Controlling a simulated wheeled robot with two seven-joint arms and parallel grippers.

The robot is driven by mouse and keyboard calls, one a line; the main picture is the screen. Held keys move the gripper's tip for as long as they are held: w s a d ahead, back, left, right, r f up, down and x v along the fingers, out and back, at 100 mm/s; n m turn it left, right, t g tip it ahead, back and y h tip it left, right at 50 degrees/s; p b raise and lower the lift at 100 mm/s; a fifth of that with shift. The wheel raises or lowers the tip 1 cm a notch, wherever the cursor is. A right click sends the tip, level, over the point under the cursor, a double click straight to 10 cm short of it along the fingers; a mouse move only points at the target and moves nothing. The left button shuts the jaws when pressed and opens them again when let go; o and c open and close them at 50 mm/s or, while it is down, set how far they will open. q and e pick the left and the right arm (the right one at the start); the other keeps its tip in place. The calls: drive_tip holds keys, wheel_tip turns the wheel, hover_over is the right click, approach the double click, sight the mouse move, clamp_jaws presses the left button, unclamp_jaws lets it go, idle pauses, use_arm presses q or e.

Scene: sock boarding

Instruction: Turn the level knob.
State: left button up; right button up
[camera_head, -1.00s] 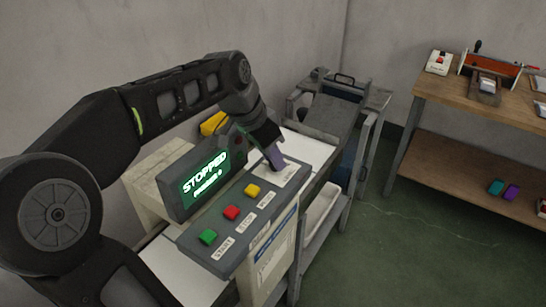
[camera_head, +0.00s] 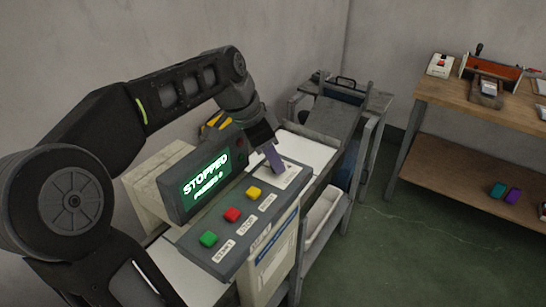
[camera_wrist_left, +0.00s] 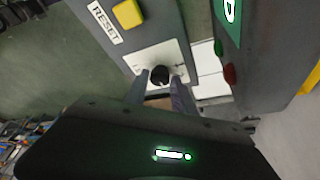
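The level knob (camera_wrist_left: 159,75) is a small round black knob on a white plate of the grey control panel, below the yellow RESET button (camera_wrist_left: 127,14) in the left wrist view. My left gripper (camera_wrist_left: 160,96) is open, one finger to each side of the knob's line. Whether the fingers touch the knob I cannot tell. In the head view my left gripper (camera_head: 274,160) points down at the far end of the panel (camera_head: 190,243) and hides the knob. The display (camera_head: 207,178) reads STOPPED. My right gripper is out of view.
Green (camera_head: 208,239), red (camera_head: 232,215) and yellow (camera_head: 254,193) buttons line the panel near my gripper. The raised display housing stands close beside it. A wooden bench (camera_head: 435,88) with tools is at the right, across open green floor (camera_head: 430,240).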

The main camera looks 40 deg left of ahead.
use_arm(q)
drive_tip(key=o, duration=0.3)
drive_tip(key=shift+o, duration=0.2)
drive_tip(key=v, duration=0.7)
drive_tip(key=shift+s+r, duration=0.15)
drive_tip(key=shift+r, duration=0.2)
drive_tip(key=shift+f, duration=0.1)
